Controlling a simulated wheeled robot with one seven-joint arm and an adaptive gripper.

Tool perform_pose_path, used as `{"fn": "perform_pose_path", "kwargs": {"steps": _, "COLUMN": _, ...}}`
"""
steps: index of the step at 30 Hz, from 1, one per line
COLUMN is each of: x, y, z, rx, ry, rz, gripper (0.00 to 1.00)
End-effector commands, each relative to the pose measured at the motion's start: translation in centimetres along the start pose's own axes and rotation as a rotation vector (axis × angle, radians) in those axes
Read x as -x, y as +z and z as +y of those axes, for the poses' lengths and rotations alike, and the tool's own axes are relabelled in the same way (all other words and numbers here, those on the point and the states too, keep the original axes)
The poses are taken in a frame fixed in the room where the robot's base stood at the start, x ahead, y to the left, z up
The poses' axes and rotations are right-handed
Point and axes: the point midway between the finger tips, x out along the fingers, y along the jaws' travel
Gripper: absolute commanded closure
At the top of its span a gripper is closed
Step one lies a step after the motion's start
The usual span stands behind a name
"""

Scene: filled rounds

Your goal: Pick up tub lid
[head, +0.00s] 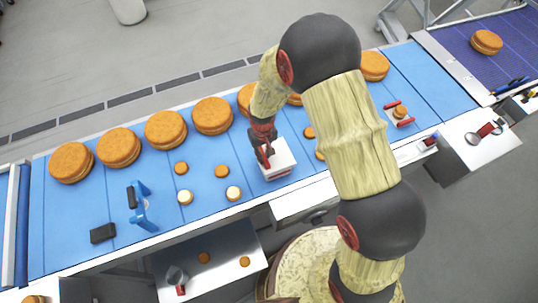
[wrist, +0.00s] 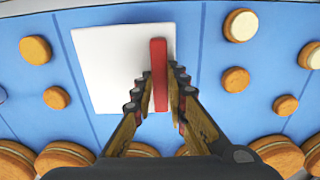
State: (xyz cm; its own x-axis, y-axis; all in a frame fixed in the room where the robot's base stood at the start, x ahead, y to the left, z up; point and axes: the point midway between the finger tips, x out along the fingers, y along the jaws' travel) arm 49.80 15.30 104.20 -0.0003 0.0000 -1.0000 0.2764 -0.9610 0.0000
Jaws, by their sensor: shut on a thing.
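The tub lid (head: 281,165) is a white square plate with a red bar handle, on or just above the blue belt. The wrist view shows the lid (wrist: 105,65) flat and its red handle (wrist: 159,60) upright in the picture near the right edge. My gripper (head: 264,154) reaches down over the lid. In the wrist view my gripper (wrist: 158,88) has one finger on each side of the handle and is shut on it. My fingers hide the handle's lower sides. I cannot tell whether the lid touches the belt.
Large filled rounds (head: 165,130) line the belt's far side. Small rounds (head: 222,171) lie left of the lid. A blue-handled tool (head: 141,203) and a black block (head: 103,233) are farther left. A small red-ended holder (head: 398,113) stands at right. My arm covers part of the belt.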

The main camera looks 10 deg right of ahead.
Motion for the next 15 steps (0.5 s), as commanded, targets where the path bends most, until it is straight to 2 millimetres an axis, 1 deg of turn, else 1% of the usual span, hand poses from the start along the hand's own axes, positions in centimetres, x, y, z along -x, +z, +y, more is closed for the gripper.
{"fn": "perform_pose_path", "kwargs": {"steps": 5, "x": 0.4, "y": -0.1, "z": 0.0, "rx": 0.000, "ry": 0.000, "rz": 0.002, "gripper": 1.00}}
{"fn": "perform_pose_path", "kwargs": {"steps": 8, "x": 1.1, "y": -0.1, "z": 0.0, "rx": 0.000, "ry": 0.000, "rz": 0.002, "gripper": 1.00}}
{"fn": "perform_pose_path", "kwargs": {"steps": 11, "x": 2.3, "y": -0.1, "z": 0.0, "rx": 0.000, "ry": 0.000, "rz": 0.004, "gripper": 1.00}}
{"fn": "perform_pose_path", "kwargs": {"steps": 12, "x": 3.1, "y": -0.2, "z": 0.0, "rx": 0.000, "ry": 0.000, "rz": 0.006, "gripper": 1.00}}
{"fn": "perform_pose_path", "kwargs": {"steps": 15, "x": 4.7, "y": 1.4, "z": 0.2, "rx": 0.000, "ry": 0.000, "rz": 0.002, "gripper": 1.00}}
